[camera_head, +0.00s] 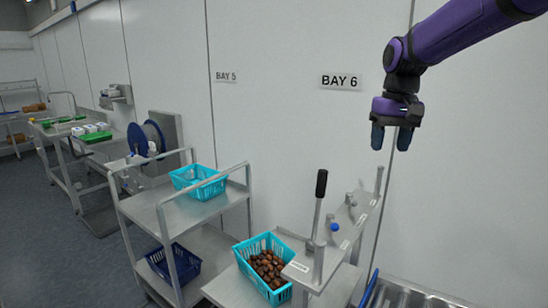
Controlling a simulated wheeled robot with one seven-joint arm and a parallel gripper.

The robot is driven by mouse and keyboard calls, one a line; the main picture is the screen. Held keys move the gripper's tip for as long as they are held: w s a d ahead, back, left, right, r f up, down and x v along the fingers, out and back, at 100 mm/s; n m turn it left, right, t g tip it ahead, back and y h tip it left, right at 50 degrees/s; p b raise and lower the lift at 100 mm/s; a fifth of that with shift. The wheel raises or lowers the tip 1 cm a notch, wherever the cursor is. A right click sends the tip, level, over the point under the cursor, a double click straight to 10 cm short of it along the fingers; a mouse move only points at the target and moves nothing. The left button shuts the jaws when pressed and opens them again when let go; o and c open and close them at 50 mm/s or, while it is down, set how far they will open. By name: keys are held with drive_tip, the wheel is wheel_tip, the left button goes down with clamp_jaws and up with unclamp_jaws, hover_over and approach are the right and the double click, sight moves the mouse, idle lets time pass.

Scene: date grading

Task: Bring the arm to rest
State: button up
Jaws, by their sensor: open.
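My arm (455,35) is purple and black and reaches in from the upper right. My gripper (391,138) hangs from it, pointing down, in front of the white wall below and to the right of the BAY 6 sign. Its two dark blue fingers are apart, with nothing between them. The gripper is up in the air, above and to the right of a metal stand with a black-handled lever (319,190).
A turquoise basket of brown dates (249,247) stands on a metal table left of the lever. A trolley (152,198) holds an empty-looking turquoise basket (213,188) above and a dark blue basket (186,266) below. Metal rollers (430,300) lie at the lower right.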

drive_tip(key=s+d+f+t, duration=0.1)
drive_tip(key=s+d+t, duration=0.1)
drive_tip(key=s, duration=1.2)
drive_tip(key=s+d+t, duration=0.2)
drive_tip(key=s+t, duration=0.1)
drive_tip(key=s, duration=1.1)
drive_tip(key=shift+s+d+f+m+h, duration=0.3)
drive_tip(key=shift+f, duration=0.05)
